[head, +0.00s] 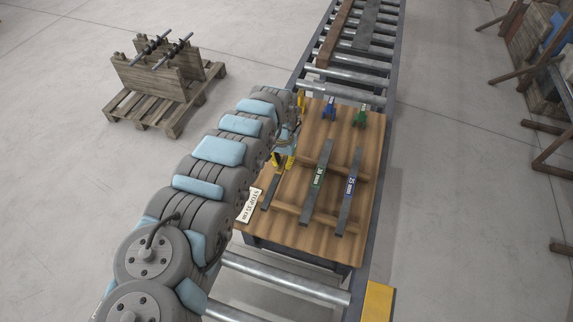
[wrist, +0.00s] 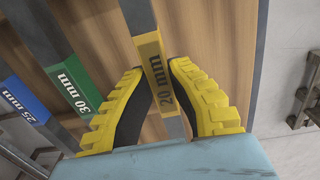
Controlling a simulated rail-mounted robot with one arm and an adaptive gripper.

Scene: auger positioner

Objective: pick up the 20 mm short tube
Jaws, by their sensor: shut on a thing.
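A grey square tube with a yellow label reading "20 mm" (wrist: 160,70) runs between my fingers in the wrist view. My gripper (wrist: 161,72), with ribbed yellow fingers, is shut on it at the label. In the head view my gripper (head: 283,161) is at the left side of the wooden board (head: 350,232), partly hidden by my arm. The near part of the 20 mm tube (head: 268,194) shows below it; the far part is hidden. I cannot tell whether the tube is clear of the board.
The green-labelled 30 mm tube (head: 318,182) and blue-labelled 25 mm tube (head: 348,190) lie to the right on wooden strips. Small blue (head: 329,107) and green (head: 361,115) pieces stand at the far edge. The board sits on a roller conveyor (head: 342,76). A pallet (head: 150,107) stands left.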

